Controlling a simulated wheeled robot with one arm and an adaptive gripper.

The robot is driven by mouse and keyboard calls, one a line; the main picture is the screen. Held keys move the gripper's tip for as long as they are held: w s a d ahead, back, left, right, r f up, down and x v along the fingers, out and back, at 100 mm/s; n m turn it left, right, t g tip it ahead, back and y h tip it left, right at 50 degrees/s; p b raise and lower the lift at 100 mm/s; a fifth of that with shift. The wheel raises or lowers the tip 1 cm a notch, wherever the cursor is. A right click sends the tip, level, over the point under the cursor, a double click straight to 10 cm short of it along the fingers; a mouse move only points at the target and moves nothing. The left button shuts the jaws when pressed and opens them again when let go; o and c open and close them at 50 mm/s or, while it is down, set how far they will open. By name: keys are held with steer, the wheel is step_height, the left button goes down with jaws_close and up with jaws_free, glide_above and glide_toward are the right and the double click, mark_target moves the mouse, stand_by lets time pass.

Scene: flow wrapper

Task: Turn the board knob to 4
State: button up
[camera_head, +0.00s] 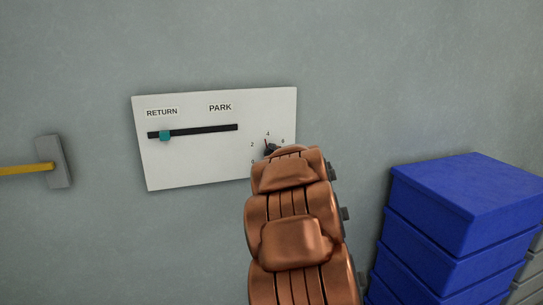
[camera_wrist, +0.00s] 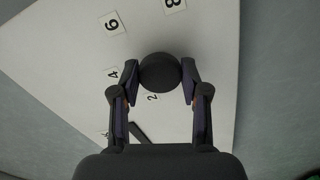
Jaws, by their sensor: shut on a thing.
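The white board (camera_head: 190,160) is fixed to the grey wall. Its dark round knob (camera_head: 270,148) sits at the right side, with small number labels around it, the 4 (camera_head: 268,133) above it. In the head view a dark pointer seems to rise from the knob towards the 4, slightly left; its exact heading is too small to tell. In the wrist view the knob (camera_wrist: 160,72) lies between the two fingertips of my gripper (camera_wrist: 160,80), which is shut on it. The labels 2, 4, 6 and 8 show there, but I cannot make out the pointer.
The board also has a slot with a teal slider (camera_head: 165,136) at its left, near RETURN; PARK is labelled farther right. Blue stacked crates (camera_head: 455,215) stand at the right. A yellow bar on a grey bracket (camera_head: 53,162) is on the wall at left.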

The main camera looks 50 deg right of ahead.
steer(key=shift+m, duration=1.1)
steer(key=o, duration=1.1)
steer(key=shift+o, duration=0.2)
steer(key=v, duration=1.2)
